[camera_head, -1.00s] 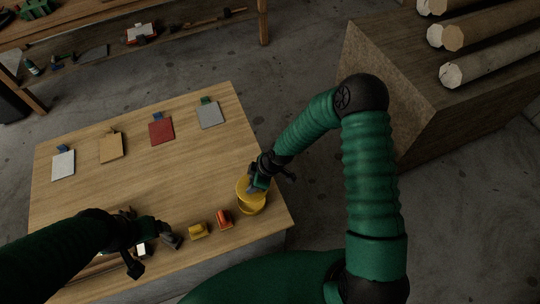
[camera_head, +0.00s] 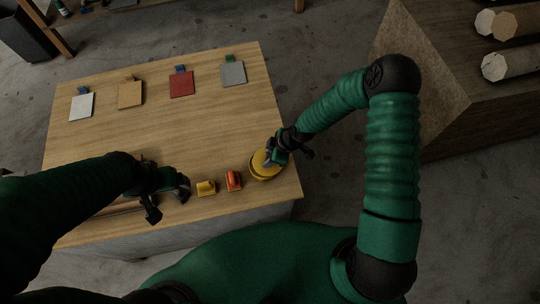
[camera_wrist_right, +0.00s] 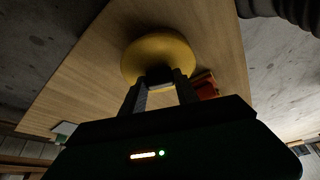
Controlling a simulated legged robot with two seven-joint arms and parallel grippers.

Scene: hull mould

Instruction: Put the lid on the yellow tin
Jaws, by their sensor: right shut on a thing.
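The yellow tin (camera_head: 267,177) stands near the right front corner of the table in the head view. Its round yellow lid (camera_head: 259,160) is at the top of it, level with the rim or very close above it; I cannot tell whether it is fully seated. My right gripper (camera_head: 272,160) is shut on the lid's dark knob from above. The right wrist view shows the yellow lid (camera_wrist_right: 158,52) beyond my fingers (camera_wrist_right: 160,88), hiding the tin. My left gripper (camera_head: 183,187) is over the table's front left part, away from the tin; its fingers are too dark to read.
On the table (camera_head: 150,135), an orange-red item (camera_head: 233,180) and a yellow item (camera_head: 206,188) stand just left of the tin. White, tan, red and grey plates (camera_head: 233,74) lie along the back. The table's middle is clear. A large block with logs (camera_head: 508,65) stands at the right.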

